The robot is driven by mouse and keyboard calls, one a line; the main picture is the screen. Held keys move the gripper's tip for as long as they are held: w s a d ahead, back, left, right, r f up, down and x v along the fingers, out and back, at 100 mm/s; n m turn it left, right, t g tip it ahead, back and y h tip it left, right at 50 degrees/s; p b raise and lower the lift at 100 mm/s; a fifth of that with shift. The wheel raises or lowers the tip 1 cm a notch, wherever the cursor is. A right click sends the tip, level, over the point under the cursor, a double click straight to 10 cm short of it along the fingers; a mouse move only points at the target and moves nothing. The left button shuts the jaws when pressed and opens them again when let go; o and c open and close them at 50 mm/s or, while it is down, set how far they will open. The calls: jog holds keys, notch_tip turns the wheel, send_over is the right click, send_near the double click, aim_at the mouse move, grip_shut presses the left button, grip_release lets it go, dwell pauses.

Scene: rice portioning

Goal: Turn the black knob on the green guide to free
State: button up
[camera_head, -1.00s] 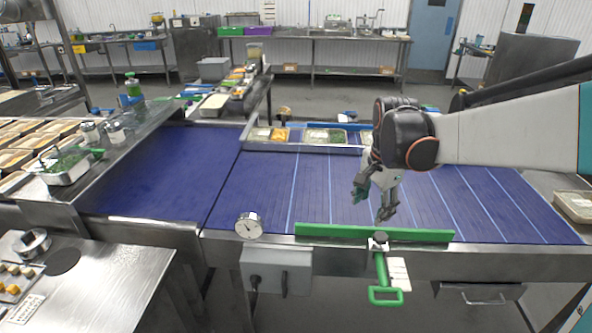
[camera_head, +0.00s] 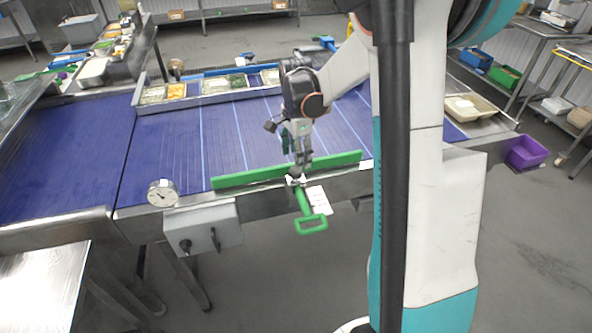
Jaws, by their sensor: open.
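The green guide (camera_head: 240,178) is a long bar along the near edge of the blue conveyor belt (camera_head: 160,155). Its green handle (camera_head: 311,226) hangs over the front edge below the bar, with a white tag (camera_head: 319,200) beside it. The black knob (camera_head: 295,173) sits where the handle meets the bar, small and partly hidden by my gripper. My gripper (camera_head: 297,158) points down, open, just above the knob. I cannot tell whether its fingers touch the knob or stand around it. The knob's setting is too small to read.
A round gauge (camera_head: 162,193) and a grey control box (camera_head: 203,230) with black switches are on the front left. Food trays (camera_head: 236,83) line the belt's far side. A beige tray (camera_head: 470,108) sits at right. My arm covers much of the right side.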

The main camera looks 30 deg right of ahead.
notch_tip(320, 180, down, 5)
jog(key=shift+f+b, duration=0.15)
jog(key=shift+b, duration=0.45)
jog(key=c, duration=1.1)
